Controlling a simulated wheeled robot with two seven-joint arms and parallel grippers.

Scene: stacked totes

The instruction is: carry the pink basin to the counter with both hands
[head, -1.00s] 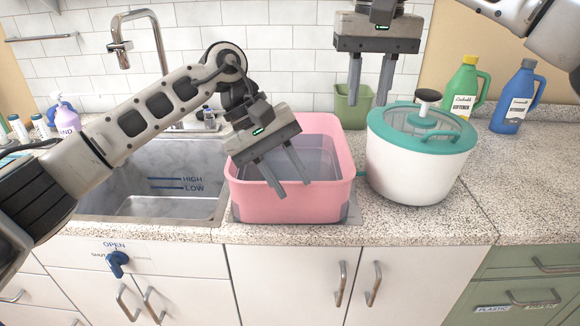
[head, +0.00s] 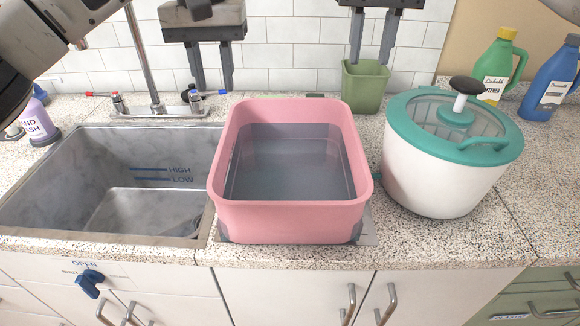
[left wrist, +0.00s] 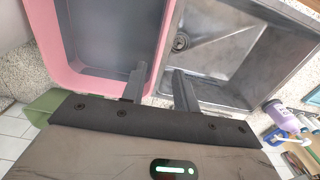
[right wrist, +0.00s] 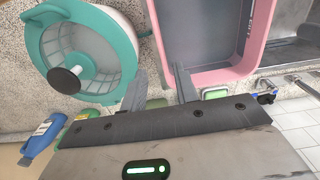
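The pink basin (head: 290,222) stands on the counter just right of the sink, with greyish water inside. It also shows in the left wrist view (left wrist: 153,38) and the right wrist view (right wrist: 225,76). My left gripper (head: 212,85) is open and empty, up behind the basin's back left side. In the left wrist view its fingers (left wrist: 157,90) point towards the basin's sink-side wall. My right gripper (head: 370,60) is open and empty, above the green cup behind the basin's back right. In the right wrist view its fingers (right wrist: 159,90) are near the basin's rim. Neither gripper visibly touches the basin.
The sink (head: 90,225) is left of the basin, with a faucet behind it. A white and teal salad spinner (head: 440,175) stands close on the right. A green cup (head: 364,88) is behind. Softener (head: 497,68) and blue (head: 553,82) bottles stand back right. Counter (head: 530,180) at right front is clear.

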